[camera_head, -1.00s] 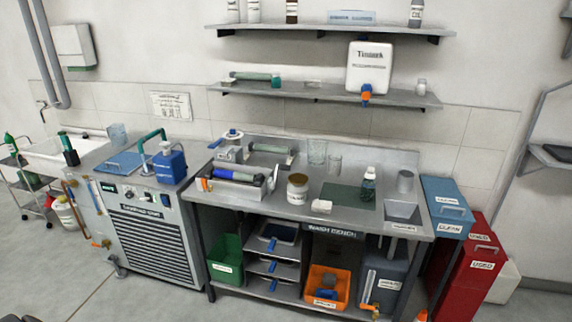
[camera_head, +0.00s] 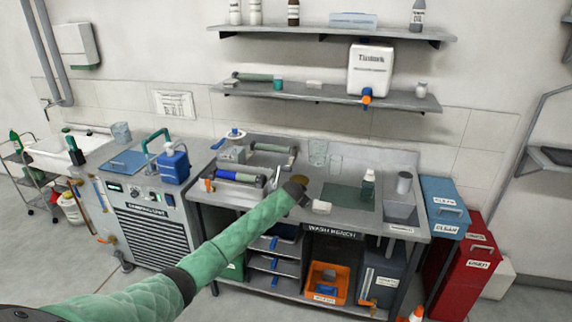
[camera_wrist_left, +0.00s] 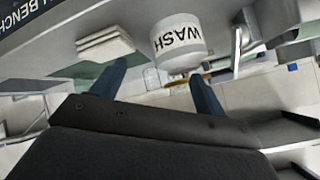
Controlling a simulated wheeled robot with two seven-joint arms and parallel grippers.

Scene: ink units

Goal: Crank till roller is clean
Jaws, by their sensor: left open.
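A roller (camera_head: 238,177) with a blue and dark surface lies across a grey tray-like unit on the wash bench. Its right end is close to my left gripper, and I cannot make out a crank handle clearly. My left arm in a green sleeve reaches from the lower left, with the left gripper (camera_head: 298,186) over the bench just right of the roller unit. In the left wrist view its dark blue fingers (camera_wrist_left: 158,88) are apart and empty. A white jar marked WASH (camera_wrist_left: 180,42) shows beyond them. In the head view the gripper hides most of that jar. My right gripper is not in view.
A folded white cloth (camera_wrist_left: 104,44) lies beside the jar. Shelves hang above the bench.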

